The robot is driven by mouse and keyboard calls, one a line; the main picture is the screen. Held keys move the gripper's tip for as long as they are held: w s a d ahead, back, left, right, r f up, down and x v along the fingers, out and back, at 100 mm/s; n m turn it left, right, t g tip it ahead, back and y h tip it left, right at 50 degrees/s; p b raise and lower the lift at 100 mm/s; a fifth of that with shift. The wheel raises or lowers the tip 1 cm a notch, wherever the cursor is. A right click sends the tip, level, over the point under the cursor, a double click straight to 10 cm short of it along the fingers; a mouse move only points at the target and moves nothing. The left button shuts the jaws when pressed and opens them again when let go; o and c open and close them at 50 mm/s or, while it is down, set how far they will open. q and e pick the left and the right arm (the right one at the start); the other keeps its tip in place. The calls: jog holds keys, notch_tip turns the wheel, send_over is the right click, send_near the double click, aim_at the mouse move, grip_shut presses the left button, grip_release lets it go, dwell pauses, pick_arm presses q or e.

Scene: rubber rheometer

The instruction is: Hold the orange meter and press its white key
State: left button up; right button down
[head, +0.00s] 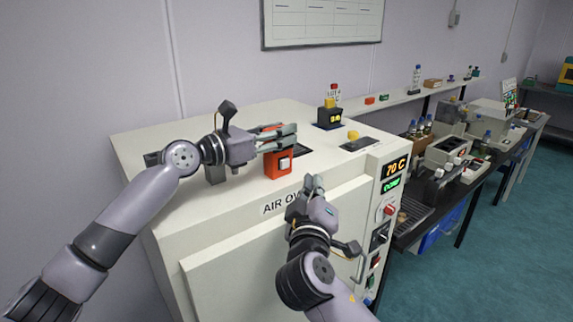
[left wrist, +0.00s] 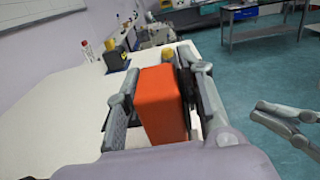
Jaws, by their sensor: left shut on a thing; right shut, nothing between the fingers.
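The orange meter (head: 277,165) is upright at the front of the air oven's top, its white key (head: 285,164) facing the front. My left gripper (head: 280,138) is shut on the meter, with fingers on both sides of its upper part. In the left wrist view the orange body (left wrist: 161,100) sits between the fingers; its key is hidden there. I cannot tell whether the meter touches the oven top. My right gripper (head: 314,185) is shut and empty, below and to the right of the meter, apart from it. Its fingers also show in the left wrist view (left wrist: 285,118).
The white air oven (head: 245,225) fills the middle, with a display panel (head: 394,168) on its right front. A black device with a yellow top (head: 329,115) and a yellow knob (head: 353,134) are on its top. A bench with instruments (head: 440,165) runs along the right.

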pick_arm(q)
jog(key=o, duration=1.4)
jog(key=shift+a, duration=0.1)
